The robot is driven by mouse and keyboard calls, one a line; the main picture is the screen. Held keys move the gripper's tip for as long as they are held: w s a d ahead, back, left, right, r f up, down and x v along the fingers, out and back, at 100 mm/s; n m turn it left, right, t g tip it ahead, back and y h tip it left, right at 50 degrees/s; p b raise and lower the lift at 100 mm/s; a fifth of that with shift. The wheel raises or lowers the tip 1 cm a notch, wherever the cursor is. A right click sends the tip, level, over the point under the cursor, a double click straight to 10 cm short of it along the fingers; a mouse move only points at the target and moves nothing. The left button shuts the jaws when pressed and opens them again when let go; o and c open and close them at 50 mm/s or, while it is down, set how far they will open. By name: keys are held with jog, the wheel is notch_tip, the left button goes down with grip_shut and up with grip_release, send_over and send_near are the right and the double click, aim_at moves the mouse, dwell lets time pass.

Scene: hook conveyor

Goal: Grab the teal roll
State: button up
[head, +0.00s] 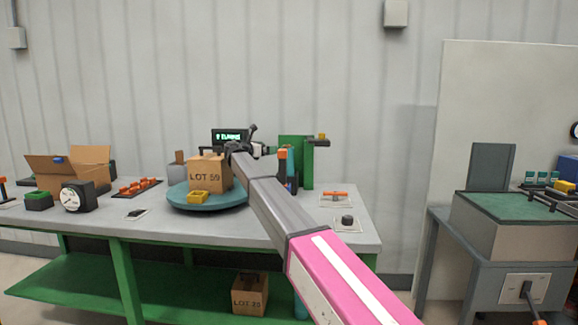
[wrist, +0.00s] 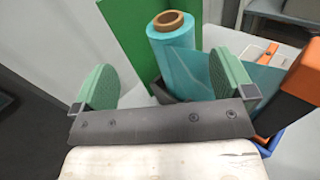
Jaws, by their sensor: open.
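The teal roll (wrist: 172,52) stands upright in the wrist view, with a brown core showing at its top. A teal sheet (wrist: 262,85) spreads to its right, partly behind a finger. My gripper (wrist: 166,82) is open and empty, with green pads on its two fingers. The roll shows between the fingers in the picture, closer to the right one, and lies beyond them. I cannot tell whether the right finger touches it. In the head view my gripper (head: 268,150) is above the back of the table, and I cannot make out the roll clearly there.
A green upright panel (wrist: 132,40) stands left of the roll, and an orange-and-black part (wrist: 298,85) is close on the right. On the table, a teal turntable (head: 225,203) carries a LOT 59 box (head: 210,174) and a yellow tray (head: 197,197).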

aim_at(287, 147)
jog(key=shift+s+d+f+x, duration=0.15)
jog(key=shift+x, duration=1.75)
jog(key=shift+s+d+f+x, duration=0.1)
jog(key=shift+s+f+x, duration=0.05)
jog(key=shift+x, duration=1.7)
jog(key=shift+s+d+f+x, duration=0.1)
jog(key=shift+d+f+x, duration=0.05)
jog(key=shift+x, duration=1.75)
jog(key=shift+c, duration=0.3)
jog(key=c, duration=1.5)
jog(key=shift+c, duration=1.1)
jog(key=shift+r, duration=0.15)
